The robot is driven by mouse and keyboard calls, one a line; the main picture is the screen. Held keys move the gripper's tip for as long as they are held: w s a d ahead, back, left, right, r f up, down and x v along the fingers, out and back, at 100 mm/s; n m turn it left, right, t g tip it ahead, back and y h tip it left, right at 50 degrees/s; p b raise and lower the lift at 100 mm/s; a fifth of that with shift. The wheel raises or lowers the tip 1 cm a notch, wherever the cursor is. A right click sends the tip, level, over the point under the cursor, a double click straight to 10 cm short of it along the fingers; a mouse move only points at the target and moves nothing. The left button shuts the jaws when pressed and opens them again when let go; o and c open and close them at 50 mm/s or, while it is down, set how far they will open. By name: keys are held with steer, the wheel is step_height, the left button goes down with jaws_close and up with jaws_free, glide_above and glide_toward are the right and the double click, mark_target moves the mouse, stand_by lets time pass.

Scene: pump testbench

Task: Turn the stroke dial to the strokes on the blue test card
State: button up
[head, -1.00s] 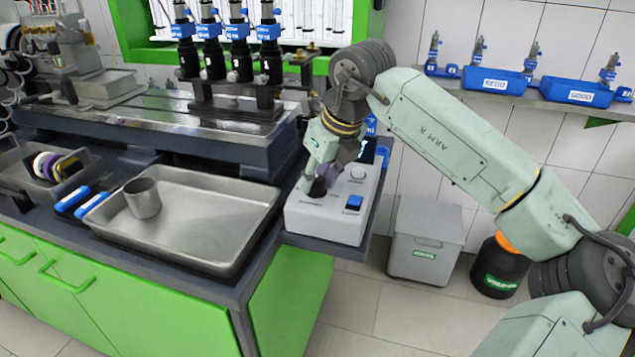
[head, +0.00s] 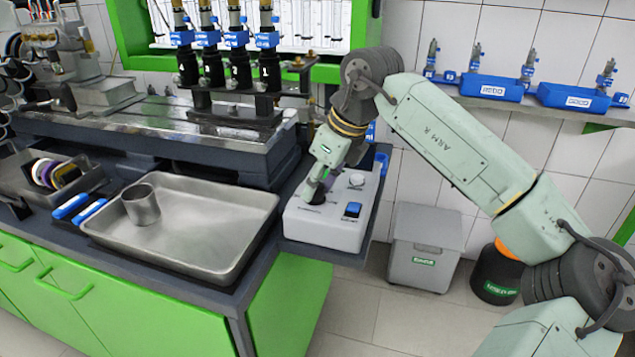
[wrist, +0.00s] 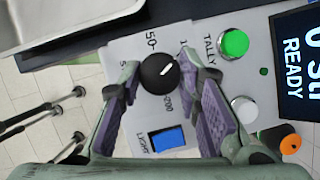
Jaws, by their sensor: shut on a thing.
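The stroke dial (wrist: 157,76) is a round black knob with a white pointer line, on the pale counter box (head: 338,228). In the wrist view its pointer leans to the upper right; "50" and "200" are printed around it, and another mark is partly covered. My gripper (wrist: 159,70) is shut on the dial, a purple-padded finger on either side. In the head view my gripper (head: 316,190) points down at the box and hides the dial. A small blue patch (head: 371,131) shows behind my arm; I cannot tell whether it is the test card.
The box has a green TALLY button (wrist: 233,43), a blue LIGHT switch (wrist: 168,139) and a dark display (wrist: 298,65) reading "0 Str" and "READY", partly cut off. A metal tray (head: 205,222) with a cup (head: 141,205) lies left of the box.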

steer(key=o, duration=1.1)
steer(key=shift+o, duration=0.2)
steer(key=v, duration=1.2)
steer(key=shift+s+d+f, duration=0.1)
